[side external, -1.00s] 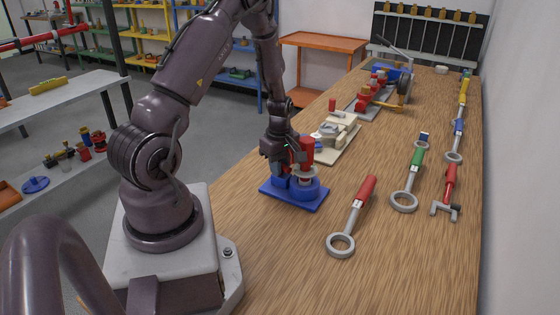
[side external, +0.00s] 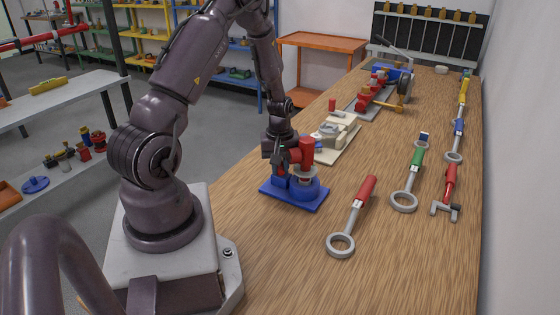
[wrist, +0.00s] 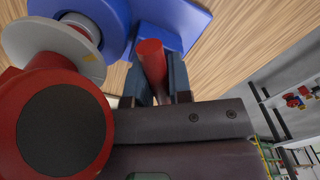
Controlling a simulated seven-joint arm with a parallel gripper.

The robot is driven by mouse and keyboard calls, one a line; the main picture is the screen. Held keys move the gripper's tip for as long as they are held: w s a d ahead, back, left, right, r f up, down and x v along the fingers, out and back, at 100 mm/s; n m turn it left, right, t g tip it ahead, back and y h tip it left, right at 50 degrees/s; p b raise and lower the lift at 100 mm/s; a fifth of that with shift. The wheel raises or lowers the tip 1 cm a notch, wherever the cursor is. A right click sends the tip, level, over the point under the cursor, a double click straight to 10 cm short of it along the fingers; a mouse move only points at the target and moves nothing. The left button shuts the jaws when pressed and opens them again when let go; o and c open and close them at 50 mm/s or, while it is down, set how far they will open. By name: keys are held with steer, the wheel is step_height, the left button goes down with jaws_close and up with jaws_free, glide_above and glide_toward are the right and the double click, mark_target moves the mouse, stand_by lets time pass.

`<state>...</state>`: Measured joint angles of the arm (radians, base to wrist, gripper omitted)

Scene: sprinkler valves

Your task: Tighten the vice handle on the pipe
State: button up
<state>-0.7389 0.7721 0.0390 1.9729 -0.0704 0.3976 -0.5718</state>
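The blue vice (side external: 296,196) stands on a square blue base on the wooden bench, and its blue body also shows in the wrist view (wrist: 185,20). A red upright pipe piece (side external: 307,150) with a pale disc below it is set in the vice. In the wrist view this piece (wrist: 65,125) looms large at the left with a dark round end. My gripper (wrist: 157,85) is low at the vice. Its two dark fingers lie close on both sides of a red rod-shaped handle (wrist: 151,62) and appear shut on it. In the side view my gripper (side external: 276,158) mostly hides this handle.
A red-handled ring wrench (side external: 352,217), a green-handled one (side external: 411,180) and more tools lie to the right. A cream fixture board (side external: 337,136) is behind the vice. A grey fixture with red parts (side external: 375,95) stands farther back. Bare bench lies in front of the vice.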

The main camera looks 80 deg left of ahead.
steer(key=o, duration=0.5)
steer(key=shift+r, duration=3)
